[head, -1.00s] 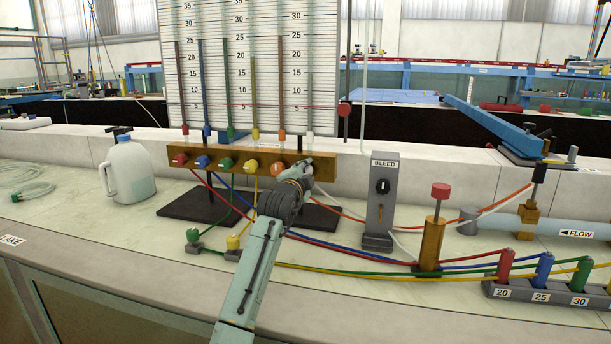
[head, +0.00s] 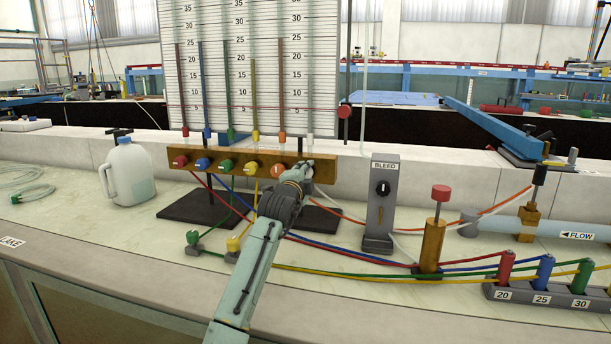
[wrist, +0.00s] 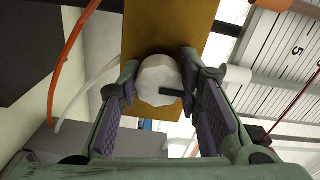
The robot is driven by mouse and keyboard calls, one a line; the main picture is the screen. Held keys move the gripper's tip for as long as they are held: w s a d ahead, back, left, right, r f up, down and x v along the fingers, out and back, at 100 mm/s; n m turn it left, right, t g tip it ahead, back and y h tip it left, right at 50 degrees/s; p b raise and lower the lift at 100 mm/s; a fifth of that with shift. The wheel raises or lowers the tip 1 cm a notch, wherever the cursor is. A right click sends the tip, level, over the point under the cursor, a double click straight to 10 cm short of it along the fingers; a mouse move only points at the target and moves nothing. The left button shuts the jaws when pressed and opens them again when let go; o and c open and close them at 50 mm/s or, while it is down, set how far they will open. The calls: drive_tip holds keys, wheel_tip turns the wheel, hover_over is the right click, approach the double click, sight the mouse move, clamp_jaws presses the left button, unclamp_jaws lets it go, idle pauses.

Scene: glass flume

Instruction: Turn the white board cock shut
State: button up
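The white board cock (wrist: 158,78) shows in the wrist view as a round white knob on the brown wooden rail, with a short dark bar pointing right. My gripper (wrist: 160,80) has one finger on each side of it, and both fingertips appear to touch its sides. In the head view my gripper (head: 306,174) is at the right end of the wooden rail (head: 325,166) and hides the white cock there. The red, blue, green, yellow and orange cocks (head: 278,171) sit in a row to its left.
The manometer board (head: 265,70) rises behind the rail. A grey BLEED box (head: 381,205) stands to the right. A white jug (head: 130,172) stands at the left. Coloured hoses (head: 345,250) cross the bench below and right of my arm.

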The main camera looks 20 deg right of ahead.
drive_tip(key=o, duration=0.4)
drive_tip(key=shift+s, duration=0.1)
drive_tip(key=v, duration=1.2)
